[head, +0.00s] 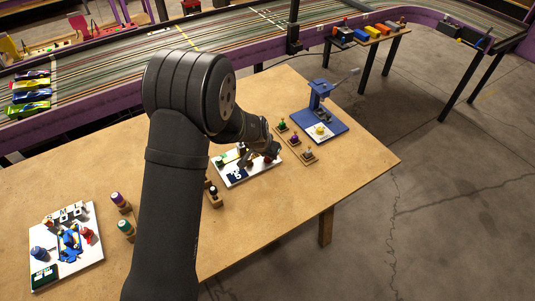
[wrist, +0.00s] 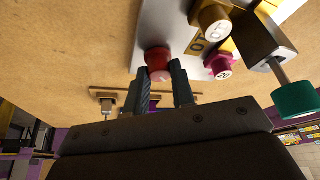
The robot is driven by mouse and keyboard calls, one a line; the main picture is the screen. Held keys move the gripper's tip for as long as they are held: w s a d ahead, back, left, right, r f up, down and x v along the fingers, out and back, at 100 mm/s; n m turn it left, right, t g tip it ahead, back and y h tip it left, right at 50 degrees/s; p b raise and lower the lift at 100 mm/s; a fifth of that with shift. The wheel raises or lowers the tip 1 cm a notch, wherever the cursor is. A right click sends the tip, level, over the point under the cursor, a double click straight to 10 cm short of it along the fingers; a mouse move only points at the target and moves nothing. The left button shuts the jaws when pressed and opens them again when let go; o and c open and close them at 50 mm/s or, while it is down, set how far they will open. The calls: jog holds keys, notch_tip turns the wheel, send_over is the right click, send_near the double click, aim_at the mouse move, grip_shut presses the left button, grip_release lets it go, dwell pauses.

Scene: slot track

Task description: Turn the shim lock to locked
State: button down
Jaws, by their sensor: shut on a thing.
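A white board (wrist: 165,25) shows in the wrist view, and also near the table's middle in the head view (head: 240,178). A round red knob (wrist: 158,58) sits at its edge. My gripper (wrist: 162,75) has its two fingers on either side of this red knob and is shut on it. The head view shows my gripper (head: 262,160) low over the right end of the board, partly hiding it. I cannot tell which part carries the shim lock's name, and no locked mark is readable.
On the same board are a brass knob (wrist: 213,22), a magenta knob (wrist: 220,65) and a metal lever with a green end (wrist: 294,98). A rack of small knobs (head: 295,138) and a blue press (head: 320,110) stand close on the right. Another board (head: 85,255) lies left.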

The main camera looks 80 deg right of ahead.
jog(key=m+g, duration=0.1)
jog(key=m, duration=0.3)
jog(key=shift+w+m+g+y, duration=0.15)
jog(key=shift+m+g+y, duration=0.25)
jog(key=shift+d+m+g+y, duration=0.1)
jog(key=shift+m+g+y, duration=0.2)
jog(key=shift+m, duration=0.8)
jog(key=shift+m+g+y, duration=0.2)
jog(key=shift+m+y, duration=0.2)
jog(key=shift+m, duration=0.7)
jog(key=c, duration=1.2)
grip_release()
jog(key=shift+r, duration=0.1)
jog(key=v, duration=1.7)
jog(key=shift+w, duration=0.2)
jog(key=x, duration=1.7)
jog(key=shift+s, duration=0.15)
